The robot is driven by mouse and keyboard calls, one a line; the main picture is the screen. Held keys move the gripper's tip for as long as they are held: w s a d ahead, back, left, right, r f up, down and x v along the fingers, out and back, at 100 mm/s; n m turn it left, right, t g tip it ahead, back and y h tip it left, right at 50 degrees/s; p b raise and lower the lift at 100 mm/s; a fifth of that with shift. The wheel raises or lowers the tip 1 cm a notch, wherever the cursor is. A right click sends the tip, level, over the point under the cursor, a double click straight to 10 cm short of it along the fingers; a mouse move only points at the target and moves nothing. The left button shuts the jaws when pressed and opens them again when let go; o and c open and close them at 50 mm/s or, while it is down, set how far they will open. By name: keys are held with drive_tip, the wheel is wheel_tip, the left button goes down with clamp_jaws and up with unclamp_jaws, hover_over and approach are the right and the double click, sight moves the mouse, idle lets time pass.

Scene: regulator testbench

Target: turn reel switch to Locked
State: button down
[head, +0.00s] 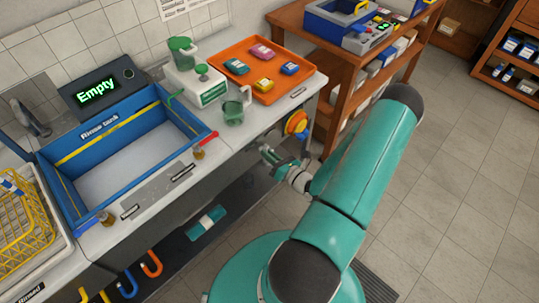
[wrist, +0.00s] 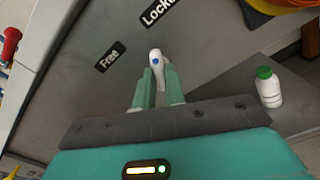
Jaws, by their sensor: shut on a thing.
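The reel switch (wrist: 155,59) is a small pale lever with a blue dot, on the grey front panel of the counter. My gripper (wrist: 157,72) is shut on it, with one green finger on each side. The "Free" label (wrist: 110,57) is left of the switch and the "Locked" label (wrist: 160,13) is above it, partly cut off by the frame edge. I cannot tell exactly which label the lever points at. In the head view my gripper (head: 268,155) is at the counter front, where the switch is too small to make out.
An orange and yellow hose reel (head: 296,124) is on the counter front, right of my gripper. A white bottle with a green cap (wrist: 268,88) stands on a lower shelf. A blue rinse tank (head: 180,113) and an orange tray (head: 284,85) are on the counter. Open floor lies right.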

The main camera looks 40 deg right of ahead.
drive_tip(key=shift+s+m, duration=0.1)
drive_tip(key=shift+m, duration=1.7)
drive_tip(key=c, duration=1.5)
unclamp_jaws()
drive_tip(key=shift+o, duration=0.2)
drive_tip(key=s, duration=1.3)
drive_tip(key=shift+s+d, duration=0.15)
drive_tip(key=shift+s, duration=0.25)
